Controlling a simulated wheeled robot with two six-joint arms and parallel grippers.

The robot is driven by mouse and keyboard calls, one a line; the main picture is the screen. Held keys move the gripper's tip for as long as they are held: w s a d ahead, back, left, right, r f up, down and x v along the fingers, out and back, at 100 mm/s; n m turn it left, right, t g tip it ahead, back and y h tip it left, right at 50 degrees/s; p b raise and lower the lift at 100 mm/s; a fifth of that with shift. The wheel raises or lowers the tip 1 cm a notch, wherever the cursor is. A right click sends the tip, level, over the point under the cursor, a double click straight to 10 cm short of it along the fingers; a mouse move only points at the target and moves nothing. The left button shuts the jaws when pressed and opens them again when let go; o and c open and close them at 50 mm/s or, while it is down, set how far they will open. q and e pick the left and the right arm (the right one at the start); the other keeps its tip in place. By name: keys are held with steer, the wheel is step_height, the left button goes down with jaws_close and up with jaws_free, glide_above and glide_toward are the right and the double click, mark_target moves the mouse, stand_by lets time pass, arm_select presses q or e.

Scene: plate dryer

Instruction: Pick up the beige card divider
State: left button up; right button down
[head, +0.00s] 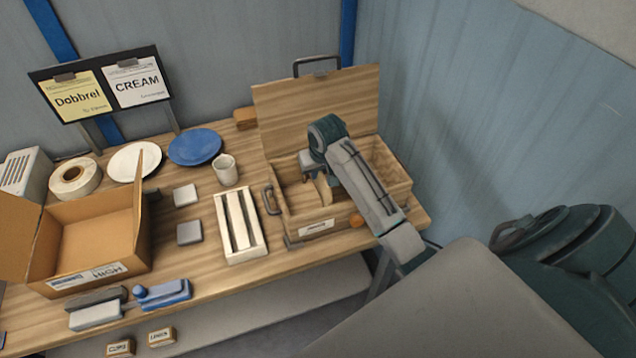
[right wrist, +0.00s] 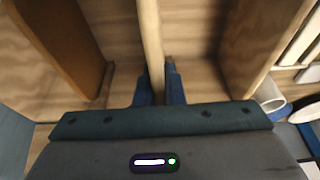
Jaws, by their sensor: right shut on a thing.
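The beige card divider (right wrist: 150,40) shows edge-on in the right wrist view, between the two blue fingers of my right gripper (right wrist: 158,88). In the head view a small part of the divider (head: 323,189) shows below my right gripper (head: 312,178), inside the open wooden box (head: 280,203). My right gripper is shut on the divider, over the box's inside, and the arm hides much of it. Whether the divider touches the box floor I cannot tell. My left gripper is not in view.
The box's raised lid (head: 320,105) stands behind my right gripper, and its walls surround it. A white slotted tray (head: 240,225), a mug (head: 225,170) and a blue plate (head: 195,147) are to the left. An open cardboard box (head: 95,235) is farther left.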

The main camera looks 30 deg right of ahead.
step_height(320, 180, up, 7)
steer(key=shift+w+b, duration=0.1)
steer(key=shift+b, duration=1.1)
step_height(320, 180, up, 5)
steer(key=shift+r+p, duration=0.1)
steer(key=shift+p, duration=0.9)
steer(key=shift+r+p, duration=0.5)
steer(key=shift+p, duration=0.75)
